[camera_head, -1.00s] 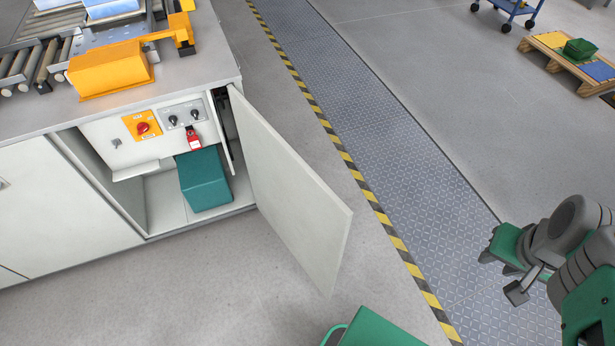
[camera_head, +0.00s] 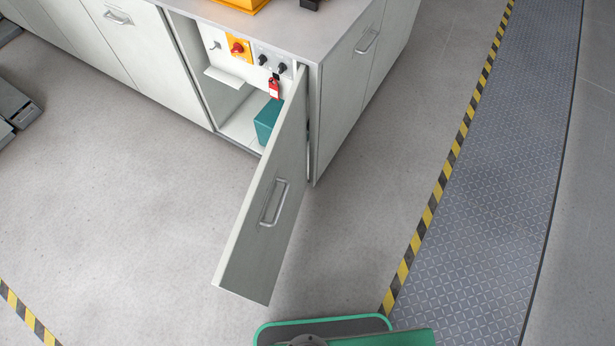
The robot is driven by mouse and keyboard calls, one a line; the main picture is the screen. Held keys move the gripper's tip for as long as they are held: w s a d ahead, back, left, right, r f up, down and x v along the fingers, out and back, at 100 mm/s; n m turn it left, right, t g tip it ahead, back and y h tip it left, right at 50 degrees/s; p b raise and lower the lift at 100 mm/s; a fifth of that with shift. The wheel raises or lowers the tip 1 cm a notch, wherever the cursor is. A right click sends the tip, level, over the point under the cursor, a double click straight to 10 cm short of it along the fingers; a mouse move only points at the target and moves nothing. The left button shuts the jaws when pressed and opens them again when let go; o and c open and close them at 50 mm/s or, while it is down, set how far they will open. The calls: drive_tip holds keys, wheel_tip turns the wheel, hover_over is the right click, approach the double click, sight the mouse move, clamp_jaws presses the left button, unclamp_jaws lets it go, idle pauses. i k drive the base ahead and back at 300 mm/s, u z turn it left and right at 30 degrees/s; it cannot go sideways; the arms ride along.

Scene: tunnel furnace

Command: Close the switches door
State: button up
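The switches door (camera_head: 262,210) is a light grey panel hinged at the right side of the open cabinet compartment. It stands wide open, swung out toward me, with its outer face and metal handle (camera_head: 274,203) showing to the right. Inside the compartment are a red rotary switch on a yellow plate (camera_head: 238,48), black knobs (camera_head: 272,63), a red lock tag (camera_head: 274,86) and a teal box (camera_head: 268,122). The door partly hides the teal box. My gripper is not in this view.
The cabinet's closed doors (camera_head: 130,45) run to the left, and its side face (camera_head: 350,85) has another handle. Grey floor (camera_head: 130,200) is clear left of the door. A yellow-black stripe (camera_head: 435,190) and patterned metal floor strip (camera_head: 500,180) lie right. Grey objects (camera_head: 15,108) sit at far left.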

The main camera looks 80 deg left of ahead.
sight(249, 266)
drive_tip(key=u, duration=5.4)
drive_tip(key=k, duration=0.7)
drive_tip(key=i, duration=0.45)
drive_tip(key=z, duration=0.05)
